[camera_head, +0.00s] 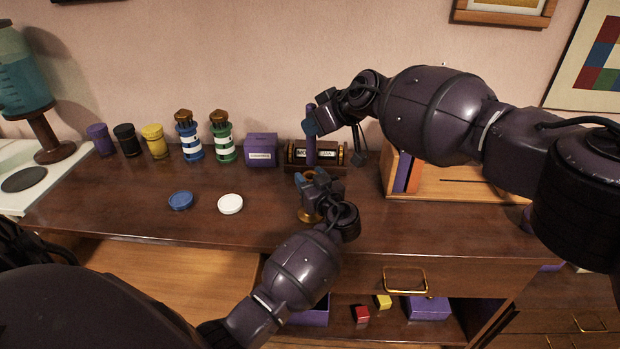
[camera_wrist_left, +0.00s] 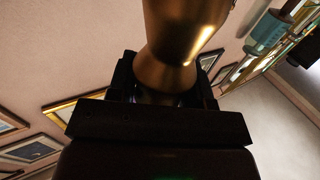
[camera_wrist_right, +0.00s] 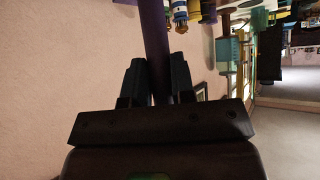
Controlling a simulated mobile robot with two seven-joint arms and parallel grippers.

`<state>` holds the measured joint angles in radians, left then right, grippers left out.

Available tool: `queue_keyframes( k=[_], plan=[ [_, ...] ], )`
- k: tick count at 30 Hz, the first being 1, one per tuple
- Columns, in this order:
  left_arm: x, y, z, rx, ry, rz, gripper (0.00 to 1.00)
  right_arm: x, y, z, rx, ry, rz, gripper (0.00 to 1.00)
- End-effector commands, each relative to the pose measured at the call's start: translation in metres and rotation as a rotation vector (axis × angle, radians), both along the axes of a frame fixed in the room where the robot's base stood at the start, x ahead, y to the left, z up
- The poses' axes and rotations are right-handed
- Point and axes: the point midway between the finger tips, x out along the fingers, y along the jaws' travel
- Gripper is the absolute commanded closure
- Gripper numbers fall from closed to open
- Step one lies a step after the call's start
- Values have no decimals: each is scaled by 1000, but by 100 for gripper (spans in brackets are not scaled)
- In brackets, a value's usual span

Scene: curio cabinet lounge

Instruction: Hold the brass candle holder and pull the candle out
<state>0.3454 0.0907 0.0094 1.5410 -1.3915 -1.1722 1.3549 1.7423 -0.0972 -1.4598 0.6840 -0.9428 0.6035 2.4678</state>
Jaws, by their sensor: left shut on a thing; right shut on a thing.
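The brass candle holder (camera_head: 310,216) stands on the brown cabinet top, its round base and part of its cup showing. My left gripper (camera_head: 308,181) is shut on its stem, and the brass also fills the top of the left wrist view (camera_wrist_left: 178,40). The purple candle (camera_head: 311,152) is upright above the holder. My right gripper (camera_head: 312,121) is shut on its upper part; the candle also shows between the fingers in the right wrist view (camera_wrist_right: 156,40). The candle's lower end shows near the holder's cup; I cannot tell whether they touch.
A brown block calendar (camera_head: 298,154) stands just behind the candle, with a purple box (camera_head: 261,148) to its left. Two lighthouse figures (camera_head: 222,138) and several jars (camera_head: 155,141) line the back. A blue lid (camera_head: 180,200) and a white lid (camera_head: 230,204) lie in front. A wooden book stand (camera_head: 440,184) is at right.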

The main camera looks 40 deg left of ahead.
Motion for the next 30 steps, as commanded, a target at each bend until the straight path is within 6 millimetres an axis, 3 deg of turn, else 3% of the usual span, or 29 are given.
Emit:
queue_keyframes(
  k=[16, 30],
  plan=[
    [-1, 0, -6, -4, 10, 2, 97, 0, 0, 7, 0, 1, -1, 100],
    [-1, 0, -6, -4, 9, 2, 97, 1, 0, 44, 1, 0, -1, 100]
  ],
)
